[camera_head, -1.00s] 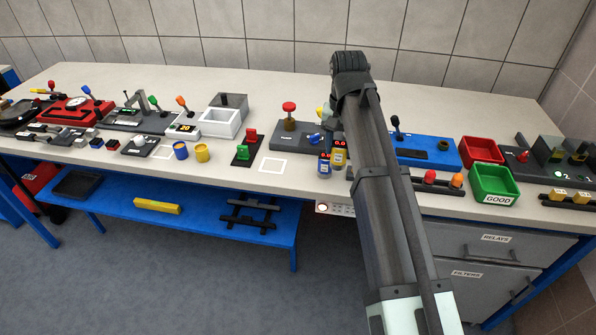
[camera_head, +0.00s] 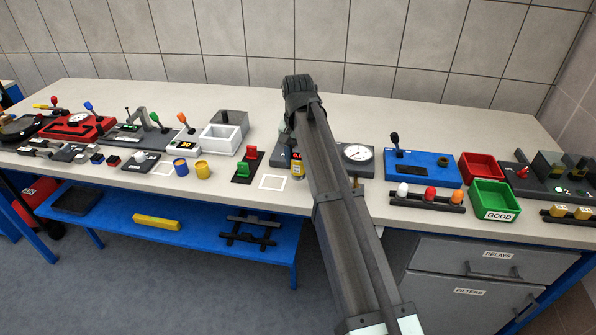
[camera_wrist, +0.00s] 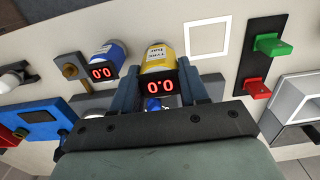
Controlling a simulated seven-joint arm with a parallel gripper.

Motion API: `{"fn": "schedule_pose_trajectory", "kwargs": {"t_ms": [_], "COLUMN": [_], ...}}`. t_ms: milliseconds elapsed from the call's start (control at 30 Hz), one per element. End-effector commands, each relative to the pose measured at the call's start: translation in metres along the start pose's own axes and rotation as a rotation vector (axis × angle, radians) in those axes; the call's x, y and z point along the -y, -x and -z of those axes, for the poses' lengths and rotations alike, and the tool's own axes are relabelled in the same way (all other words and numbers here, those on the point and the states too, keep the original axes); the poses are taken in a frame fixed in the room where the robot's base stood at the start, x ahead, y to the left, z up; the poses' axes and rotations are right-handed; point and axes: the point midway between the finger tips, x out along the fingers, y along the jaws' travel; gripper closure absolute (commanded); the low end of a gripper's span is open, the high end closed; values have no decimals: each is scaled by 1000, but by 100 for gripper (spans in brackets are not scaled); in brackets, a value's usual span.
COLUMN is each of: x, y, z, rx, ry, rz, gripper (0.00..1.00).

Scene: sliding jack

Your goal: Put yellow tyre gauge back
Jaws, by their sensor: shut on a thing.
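My gripper (camera_wrist: 158,78) is shut on the yellow tyre gauge (camera_wrist: 159,55), with one finger on each side of it. Its red display reads 0.0. In the head view the yellow gauge (camera_head: 298,170) shows beside my arm, to the right of an empty white square outline (camera_head: 273,182). The wrist view shows that outline (camera_wrist: 208,36) to the right of the gauge. A blue gauge (camera_wrist: 108,58), also reading 0.0, stands to the left in the wrist view, apart from the yellow one. My arm hides it in the head view. I cannot tell how high the yellow gauge is.
A red and green switch block (camera_head: 244,166) stands left of the outline, with yellow (camera_head: 202,170) and blue (camera_head: 181,168) cups beyond. A dial gauge block (camera_head: 358,155) and a blue joystick block (camera_head: 422,168) stand right of my arm. The bench's front edge is close.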

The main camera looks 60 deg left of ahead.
Motion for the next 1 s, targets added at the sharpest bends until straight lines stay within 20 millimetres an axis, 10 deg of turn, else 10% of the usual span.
{"fn": "schedule_pose_trajectory", "kwargs": {"t_ms": [867, 900, 1000], "x": [0, 0, 0], "y": [-48, -48, -48], "z": [0, 0, 0], "rx": [0, 0, 0], "ry": [0, 0, 0], "rz": [0, 0, 0], "gripper": [98, 52, 43]}}
